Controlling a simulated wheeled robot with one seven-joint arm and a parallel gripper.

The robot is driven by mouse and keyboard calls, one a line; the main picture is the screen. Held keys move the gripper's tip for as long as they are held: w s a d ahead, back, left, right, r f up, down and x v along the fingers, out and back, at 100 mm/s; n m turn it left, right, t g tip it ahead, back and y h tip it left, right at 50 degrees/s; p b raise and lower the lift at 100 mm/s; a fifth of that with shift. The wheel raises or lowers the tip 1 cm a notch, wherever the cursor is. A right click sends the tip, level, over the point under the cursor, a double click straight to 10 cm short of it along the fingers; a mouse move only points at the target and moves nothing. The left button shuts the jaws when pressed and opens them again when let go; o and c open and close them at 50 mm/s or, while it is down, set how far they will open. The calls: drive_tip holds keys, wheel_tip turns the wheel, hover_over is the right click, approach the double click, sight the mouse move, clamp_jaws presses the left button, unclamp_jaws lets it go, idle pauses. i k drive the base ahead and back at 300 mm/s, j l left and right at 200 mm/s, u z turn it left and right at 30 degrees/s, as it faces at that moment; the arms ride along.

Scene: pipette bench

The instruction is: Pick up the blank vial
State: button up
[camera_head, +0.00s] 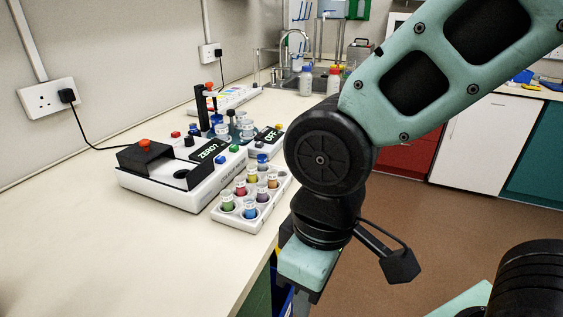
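A white rack (222,218) on the bench holds several small vials with coloured contents or caps. A green vial (228,203) and a blue vial (250,210) stand at its near end. Red, yellow, purple and orange ones stand behind, and a blue-capped vial (262,160) is at the far end. The labels are too small to read, so I cannot tell which is the blank vial. My gripper (300,285) hangs at the bench's front edge, right of and nearer than the rack, apart from it. Its fingers are mostly hidden, so its opening cannot be seen.
A white instrument (180,195) with a black lid and a display sits left of the rack. Behind it are glass vessels, a second display reading OFF (268,139) and a sink (318,80). The near bench top (130,250) is clear.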

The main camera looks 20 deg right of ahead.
sight(262, 157)
drive_tip(key=i+l+u, duration=0.15)
drive_tip(key=l+u, duration=0.15)
drive_tip(key=l, duration=0.25)
drive_tip(key=i+l+u, duration=0.15)
drive_tip(key=l+u, duration=0.15)
drive_tip(key=l, duration=0.3)
drive_tip(key=l+u, duration=0.3)
drive_tip(key=l, duration=0.25)
